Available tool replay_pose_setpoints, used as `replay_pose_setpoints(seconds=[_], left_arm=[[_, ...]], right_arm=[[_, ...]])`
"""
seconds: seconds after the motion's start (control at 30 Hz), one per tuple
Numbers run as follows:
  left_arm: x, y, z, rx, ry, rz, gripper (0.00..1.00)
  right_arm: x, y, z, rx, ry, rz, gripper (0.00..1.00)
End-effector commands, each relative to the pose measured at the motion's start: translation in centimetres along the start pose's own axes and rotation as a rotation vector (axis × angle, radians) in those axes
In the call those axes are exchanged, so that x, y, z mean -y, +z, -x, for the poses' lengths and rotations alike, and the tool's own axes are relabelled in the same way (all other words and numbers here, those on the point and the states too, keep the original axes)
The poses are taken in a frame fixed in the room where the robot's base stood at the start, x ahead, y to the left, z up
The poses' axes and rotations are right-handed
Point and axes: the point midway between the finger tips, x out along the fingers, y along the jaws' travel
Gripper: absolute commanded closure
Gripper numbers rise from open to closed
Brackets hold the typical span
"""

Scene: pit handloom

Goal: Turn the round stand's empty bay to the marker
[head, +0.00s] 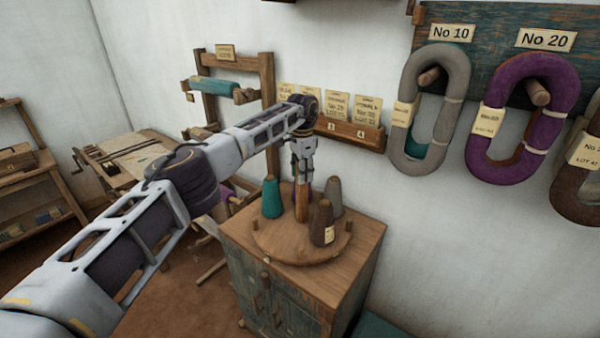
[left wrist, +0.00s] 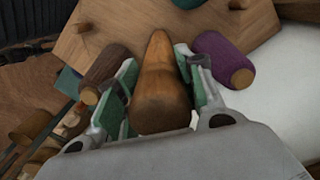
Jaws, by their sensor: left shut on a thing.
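The round stand (head: 290,249) is a wooden disc on top of a small cabinet. It carries a teal cone (head: 272,198), a grey cone (head: 333,196) and a dark brown cone (head: 322,224). A purple cone (left wrist: 222,58) shows in the left wrist view. The disc's front left has a bare stretch with no cone. My left gripper (head: 303,183) points down over the stand's middle, shut on the upright wooden handle (head: 302,208). The handle (left wrist: 165,85) also shows between the fingers in the left wrist view. I cannot make out the marker surely. My right gripper is out of view.
The cabinet (head: 262,287) stands against the white wall. A grey yarn hank (head: 410,150) and a purple hank (head: 475,130) hang at the right. A card rack (head: 350,132) is behind the stand. A wooden frame (head: 266,85) stands at the back left.

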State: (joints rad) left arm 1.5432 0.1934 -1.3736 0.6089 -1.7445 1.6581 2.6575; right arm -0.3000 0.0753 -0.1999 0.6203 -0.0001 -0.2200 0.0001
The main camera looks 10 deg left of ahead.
Motion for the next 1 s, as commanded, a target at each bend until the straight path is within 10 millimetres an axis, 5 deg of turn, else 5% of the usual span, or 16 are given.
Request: replay_pose_setpoints(seconds=[0.27,0.3,0.47,1.0], left_arm=[[0.19,-0.03,0.34,-0.005,-0.005,0.002,1.0],[0.19,-0.03,0.34,-0.005,-0.005,0.002,0.6],[0.14,-0.01,0.24,-0.004,-0.004,0.001,0.41],[0.04,-0.04,0.96,-0.002,-0.001,0.0,0.41]], right_arm=[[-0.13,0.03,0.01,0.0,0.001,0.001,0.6],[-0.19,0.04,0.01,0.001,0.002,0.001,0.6],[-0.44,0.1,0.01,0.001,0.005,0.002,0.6],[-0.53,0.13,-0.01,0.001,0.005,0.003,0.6]])
